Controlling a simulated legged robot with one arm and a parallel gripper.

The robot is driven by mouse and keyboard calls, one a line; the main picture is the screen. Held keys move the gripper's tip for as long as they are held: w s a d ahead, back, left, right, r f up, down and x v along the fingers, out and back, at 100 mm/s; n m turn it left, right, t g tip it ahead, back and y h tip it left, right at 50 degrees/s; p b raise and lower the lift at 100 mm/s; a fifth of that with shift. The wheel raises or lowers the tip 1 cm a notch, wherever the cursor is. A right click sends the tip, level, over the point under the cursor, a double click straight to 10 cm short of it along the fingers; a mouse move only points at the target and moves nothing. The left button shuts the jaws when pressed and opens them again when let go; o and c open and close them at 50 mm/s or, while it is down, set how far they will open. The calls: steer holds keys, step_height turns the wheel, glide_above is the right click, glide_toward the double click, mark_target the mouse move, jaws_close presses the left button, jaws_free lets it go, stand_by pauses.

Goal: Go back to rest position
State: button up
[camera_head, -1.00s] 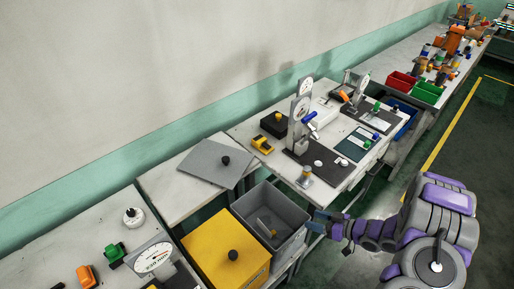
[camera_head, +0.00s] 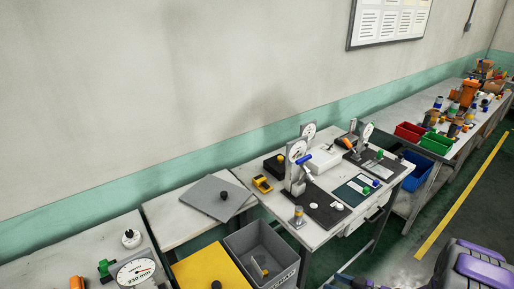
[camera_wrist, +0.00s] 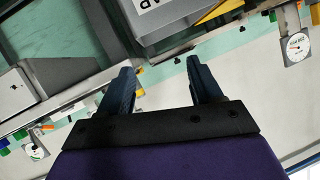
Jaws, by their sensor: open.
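My gripper (camera_wrist: 158,82) shows in the wrist view with its two dark fingers apart and nothing between them. The wrist view is tilted and shows a grey bin and bench edges beyond the fingers. In the head view my purple and grey arm shows only in part at the lower right, and the gripper itself is below the picture edge there. The open grey bin (camera_head: 277,272) stands at the bottom middle of the head view, with a small item inside. The arm is to the right of this bin.
A workbench (camera_head: 255,196) with dial gauges (camera_head: 298,150) runs along the wall. A yellow box (camera_head: 205,270) stands beside the grey bin. A grey lid (camera_head: 207,200) lies on a side table. Red (camera_head: 408,132), green (camera_head: 437,143) and blue (camera_head: 417,170) bins are at right. Open floor lies at lower right.

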steer(key=w+d+r+g+h, duration=0.1)
steer(key=w+d+r+h, duration=0.55)
steer(key=d+h, duration=0.35)
steer(key=s+d+r+m+g+h, duration=0.1)
steer(key=s+d+r+m+h, duration=0.1)
steer(key=r, duration=0.5)
steer(key=s+d+r+m+g+h, duration=0.1)
steer(key=s+r+m+h, duration=0.15)
steer(key=r, duration=0.35)
steer(key=s+a+r+g+y, duration=0.1)
steer(key=s+a+r+g, duration=0.1)
steer(key=s+a, duration=0.6)
steer(key=s+a+r+m+g+y, duration=0.1)
steer(key=s+a+r+g+y, duration=0.1)
steer(key=s+a+r, duration=0.3)
steer(key=s+a+r+m+g+y, duration=0.1)
steer(key=s+a+r+g, duration=0.2)
steer(key=s+a, duration=1)
steer(key=s, duration=0.6)
steer(key=shift+s+r+g, duration=0.2)
steer(key=shift+s+g, duration=0.1)
steer(key=shift+g, duration=0.1)
